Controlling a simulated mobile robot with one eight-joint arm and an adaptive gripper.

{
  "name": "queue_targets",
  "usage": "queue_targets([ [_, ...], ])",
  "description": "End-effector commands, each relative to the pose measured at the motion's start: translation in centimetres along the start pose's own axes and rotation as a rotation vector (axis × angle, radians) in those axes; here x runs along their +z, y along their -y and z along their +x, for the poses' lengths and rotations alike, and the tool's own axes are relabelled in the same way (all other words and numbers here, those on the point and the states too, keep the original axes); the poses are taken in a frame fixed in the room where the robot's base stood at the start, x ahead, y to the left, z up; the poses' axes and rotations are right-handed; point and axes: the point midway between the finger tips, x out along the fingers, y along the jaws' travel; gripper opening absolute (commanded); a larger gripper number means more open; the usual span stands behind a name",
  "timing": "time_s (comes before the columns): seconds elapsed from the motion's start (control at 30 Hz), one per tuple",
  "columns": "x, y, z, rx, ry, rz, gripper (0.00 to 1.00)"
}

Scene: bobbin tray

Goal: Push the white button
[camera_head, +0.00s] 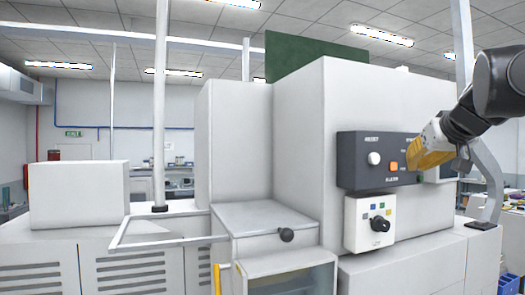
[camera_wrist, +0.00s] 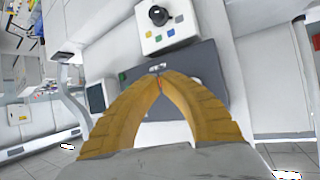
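The white button (camera_head: 374,158) is a round knob on the left part of a dark grey control panel (camera_head: 349,172) in the head view. My gripper (camera_head: 417,167) has yellow fingers and is at the right part of this panel, to the right of the white button and apart from it. In the wrist view the tips of my gripper (camera_wrist: 160,78) meet, with nothing seen held between them. The dark panel (camera_wrist: 205,66) lies behind the fingers there.
An orange square button (camera_head: 394,166) sits between the white button and my fingertips. A white box (camera_head: 352,232) with a black knob (camera_head: 380,224) and small coloured buttons juts out below the panel. A grey post (camera_head: 487,185) stands at right. The space before the white button looks clear.

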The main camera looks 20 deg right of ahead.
Motion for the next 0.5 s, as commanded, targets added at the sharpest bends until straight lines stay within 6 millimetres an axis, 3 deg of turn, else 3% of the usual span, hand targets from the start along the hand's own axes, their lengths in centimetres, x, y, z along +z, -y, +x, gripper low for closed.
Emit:
queue_targets([
  [0.33,0.0,0.1,0.2,-0.001,0.0,-0.001,0.0],
  [0.5,-0.6,0.7,1.3,-0.002,0.001,-0.002,0.0],
])
